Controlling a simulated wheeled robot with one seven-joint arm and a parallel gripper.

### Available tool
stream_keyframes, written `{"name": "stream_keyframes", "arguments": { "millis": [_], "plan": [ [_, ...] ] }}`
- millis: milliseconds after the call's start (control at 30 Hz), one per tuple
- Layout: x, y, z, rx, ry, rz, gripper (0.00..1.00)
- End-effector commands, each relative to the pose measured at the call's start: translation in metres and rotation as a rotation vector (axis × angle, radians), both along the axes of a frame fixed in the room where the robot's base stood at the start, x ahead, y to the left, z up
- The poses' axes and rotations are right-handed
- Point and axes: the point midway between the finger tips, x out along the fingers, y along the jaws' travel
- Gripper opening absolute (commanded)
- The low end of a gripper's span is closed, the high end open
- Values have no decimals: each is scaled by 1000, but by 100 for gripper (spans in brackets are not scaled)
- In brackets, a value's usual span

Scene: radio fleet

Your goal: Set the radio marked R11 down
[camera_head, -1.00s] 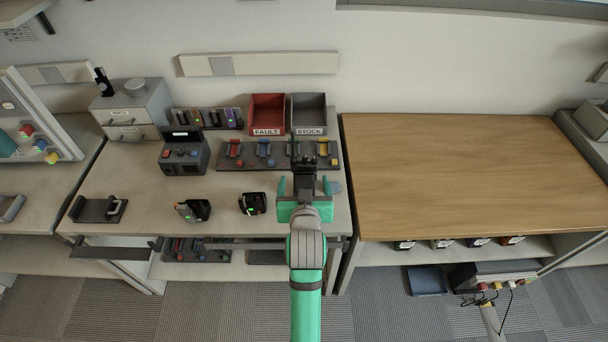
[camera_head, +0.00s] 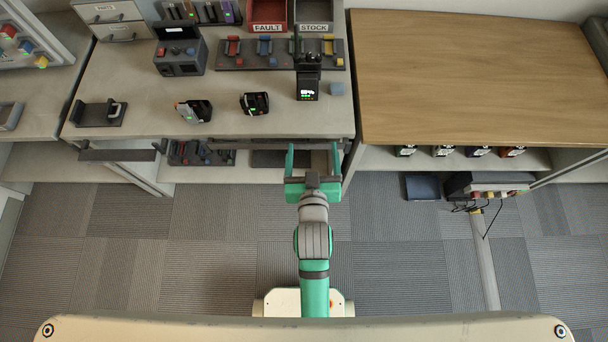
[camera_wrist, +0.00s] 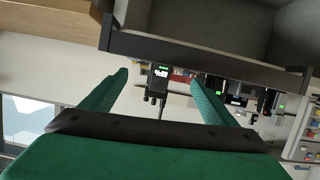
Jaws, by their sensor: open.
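A dark handheld radio (camera_head: 308,88) with a lit green display stands upright on the desk (camera_head: 220,128), near its front right; its marking is too small to read. My gripper (camera_head: 313,162) is open and empty, in front of the desk's front edge and apart from the radio. In the wrist view, this radio (camera_wrist: 158,81) appears upside down between the open green fingers, some distance beyond them. Two other dark radios, one (camera_head: 254,103) beside it and one (camera_head: 194,111) further left, are on the desk.
Behind are a rack with coloured clips (camera_head: 263,66), the red FAULT bin (camera_head: 268,27) and the grey STOCK bin (camera_head: 314,28). A clear wooden table (camera_head: 460,80) stands to the right.

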Motion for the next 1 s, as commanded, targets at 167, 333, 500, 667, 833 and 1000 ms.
{"name": "stream_keyframes", "arguments": {
  "millis": [167,333,500,667,833,1000],
  "plan": [
    [-57,1,-20,-1,-11,5,81],
    [-111,5,-26,7,-29,9,81],
    [-164,10,-23,23,-48,7,81],
    [-209,16,-13,40,-68,-1,81],
    [-237,20,-1,54,-85,-9,81],
    [-245,22,3,59,-93,-12,81]
  ]
}}
